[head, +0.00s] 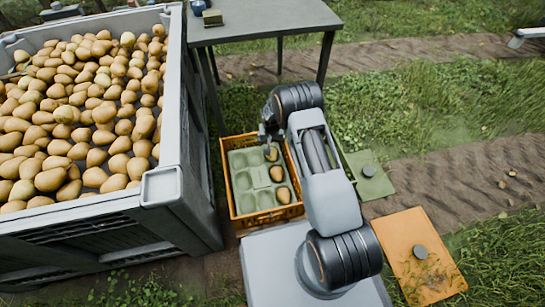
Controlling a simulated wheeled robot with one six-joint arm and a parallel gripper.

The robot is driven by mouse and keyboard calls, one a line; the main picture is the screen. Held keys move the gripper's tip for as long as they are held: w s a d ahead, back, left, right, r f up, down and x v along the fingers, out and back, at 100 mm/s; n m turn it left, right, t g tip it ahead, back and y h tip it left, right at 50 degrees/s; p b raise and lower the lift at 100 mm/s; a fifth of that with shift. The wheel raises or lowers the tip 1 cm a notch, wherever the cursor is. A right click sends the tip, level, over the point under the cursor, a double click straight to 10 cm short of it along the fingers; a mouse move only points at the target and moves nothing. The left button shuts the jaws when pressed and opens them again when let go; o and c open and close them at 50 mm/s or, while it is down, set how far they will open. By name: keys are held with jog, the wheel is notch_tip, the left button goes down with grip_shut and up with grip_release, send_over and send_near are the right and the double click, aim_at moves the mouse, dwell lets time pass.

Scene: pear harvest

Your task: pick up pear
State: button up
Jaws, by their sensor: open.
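Many yellow-brown pears (105,115) fill a large grey bin on the left. An orange crate (236,213) below my arm holds a pale green tray (243,181) with round hollows. Several pears sit in the tray's right column, such as one pear (283,195) near the front. My gripper (268,148) is over the far right part of the crate, close above the farthest pear in that column. It is small here and partly hidden by my arm; it looks open, and I cannot tell whether it touches the pear.
The bin's grey wall (195,165) rises high just left of the crate. A grey table (265,18) stands behind, with small items on its left end. A green plate (367,174) and an orange plate (420,255) lie on the grass at right.

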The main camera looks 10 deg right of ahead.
aim_at(272, 155)
jog(key=f+b, duration=0.1)
jog(key=f, duration=0.2)
jog(key=f+b, duration=0.2)
jog(key=f, duration=0.1)
jog(key=w+f+b, duration=0.1)
jog(key=f, duration=0.3)
jog(key=shift+d+b, duration=0.1)
jog(key=shift+b, duration=0.25)
jog(key=shift+r, duration=0.15)
jog(key=c, duration=1)
